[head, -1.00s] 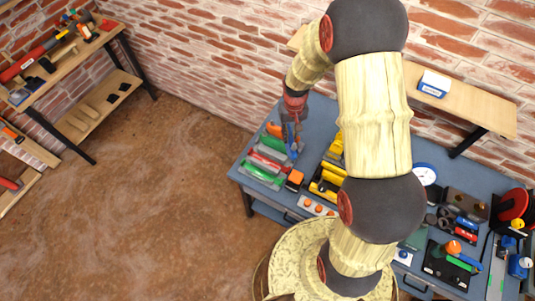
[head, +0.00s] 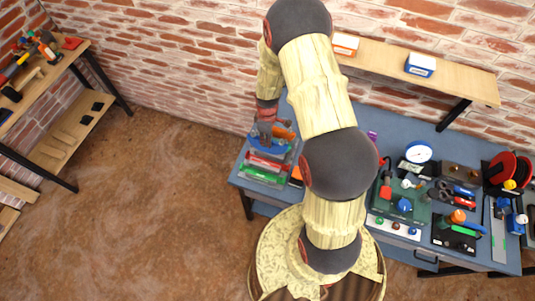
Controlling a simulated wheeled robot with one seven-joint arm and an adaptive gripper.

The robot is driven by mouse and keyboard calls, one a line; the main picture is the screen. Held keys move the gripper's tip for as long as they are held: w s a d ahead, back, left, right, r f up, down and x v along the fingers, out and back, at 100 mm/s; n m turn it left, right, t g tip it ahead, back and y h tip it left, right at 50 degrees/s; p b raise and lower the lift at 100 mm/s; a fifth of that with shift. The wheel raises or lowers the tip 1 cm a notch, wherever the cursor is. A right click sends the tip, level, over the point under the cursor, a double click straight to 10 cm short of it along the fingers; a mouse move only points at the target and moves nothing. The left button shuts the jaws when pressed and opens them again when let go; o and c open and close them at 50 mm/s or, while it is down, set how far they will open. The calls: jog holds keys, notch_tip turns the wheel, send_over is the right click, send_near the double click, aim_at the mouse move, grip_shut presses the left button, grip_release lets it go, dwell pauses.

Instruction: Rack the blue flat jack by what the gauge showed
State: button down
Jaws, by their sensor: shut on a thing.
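My gripper (head: 266,122) points down over the left end of the blue-grey bench and is shut on the blue flat jack (head: 262,145). The jack is just above or at a rack holding a red piece (head: 266,162) and a green piece (head: 262,178). Whether it touches the rack cannot be told. An orange piece (head: 284,133) shows just right of my gripper. The round gauge (head: 419,152), with a white face and blue rim, stands on the bench right of my arm. Its reading is too small to tell.
My arm hides the middle of the bench. Tools crowd its right side, with a red reel (head: 505,172) at the far right. A wall shelf (head: 465,84) holds a blue-and-white box (head: 420,65) and an orange-and-white box (head: 345,44). The floor at left is clear.

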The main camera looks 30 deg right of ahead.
aim_at(268, 151)
jog(key=shift+f+b, duration=1.35)
jog(key=shift+f, duration=1)
jog(key=shift+f+b, duration=2.25)
jog(key=shift+f, duration=0.6)
jog(key=c, duration=1.6)
grip_release()
jog(key=o, duration=0.3)
jog(key=shift+s, duration=0.1)
jog(key=shift+o, duration=0.2)
jog(key=shift+r, duration=0.15)
jog(key=shift+r+p, duration=2.25)
jog(key=shift+r, duration=1.6)
